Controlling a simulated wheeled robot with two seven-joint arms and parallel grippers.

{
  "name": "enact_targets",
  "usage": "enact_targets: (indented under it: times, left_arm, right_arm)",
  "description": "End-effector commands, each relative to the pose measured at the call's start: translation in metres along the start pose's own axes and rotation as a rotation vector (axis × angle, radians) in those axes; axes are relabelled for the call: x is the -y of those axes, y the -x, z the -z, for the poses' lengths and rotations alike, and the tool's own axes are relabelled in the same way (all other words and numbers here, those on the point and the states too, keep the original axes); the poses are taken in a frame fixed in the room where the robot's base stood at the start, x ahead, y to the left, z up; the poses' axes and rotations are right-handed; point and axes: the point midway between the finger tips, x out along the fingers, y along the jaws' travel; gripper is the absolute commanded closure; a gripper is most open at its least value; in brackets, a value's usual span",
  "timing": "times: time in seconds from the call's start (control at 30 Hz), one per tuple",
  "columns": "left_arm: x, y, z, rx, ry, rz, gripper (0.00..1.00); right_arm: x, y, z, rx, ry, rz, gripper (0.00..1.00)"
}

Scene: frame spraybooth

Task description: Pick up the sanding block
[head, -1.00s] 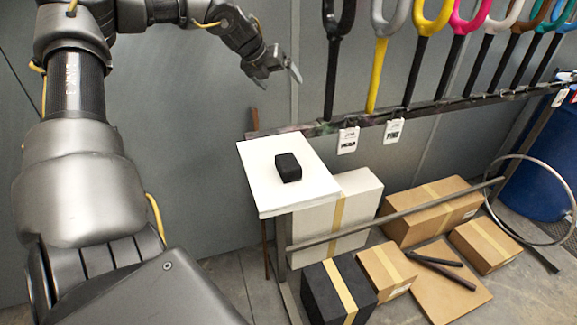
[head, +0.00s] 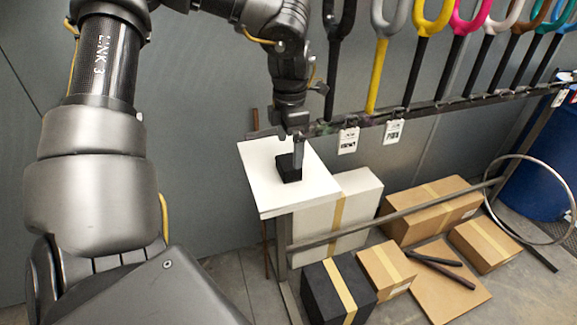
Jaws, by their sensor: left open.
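The sanding block (head: 288,171) is a small black block on the white shelf (head: 268,203). My left gripper (head: 290,150) points down over the shelf from above. Its jaws are open. One finger shows just above and in front of the block and overlaps it in the picture; whether it touches the block I cannot tell. The block's far upper part is partly hidden behind this finger. My right gripper is not in view.
A rail (head: 425,112) with several hanging coloured forks runs behind the shelf to the right. Cardboard boxes (head: 428,207) and a black box (head: 337,292) stand on the floor below. A metal hoop (head: 487,195) leans near a blue barrel (head: 540,180).

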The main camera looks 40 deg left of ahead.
Motion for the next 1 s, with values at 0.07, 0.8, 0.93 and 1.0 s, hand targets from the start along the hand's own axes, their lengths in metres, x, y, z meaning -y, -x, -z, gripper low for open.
enact_targets:
  times: [0.07,0.8,0.93,1.0]
  left_arm:
    - [0.000,-0.005,0.000,0.000,0.000,0.001,0.06]
    - [0.001,-0.058,0.003,0.002,0.002,0.000,0.06]
    - [0.001,-0.058,0.003,0.002,0.002,-0.001,0.12]
    - [0.001,-0.058,0.003,0.002,0.002,-0.001,0.21]
  right_arm:
    - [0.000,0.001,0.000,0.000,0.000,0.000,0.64]
    - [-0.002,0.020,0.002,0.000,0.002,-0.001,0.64]
    - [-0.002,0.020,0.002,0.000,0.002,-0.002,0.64]
    - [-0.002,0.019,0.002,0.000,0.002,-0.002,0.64]
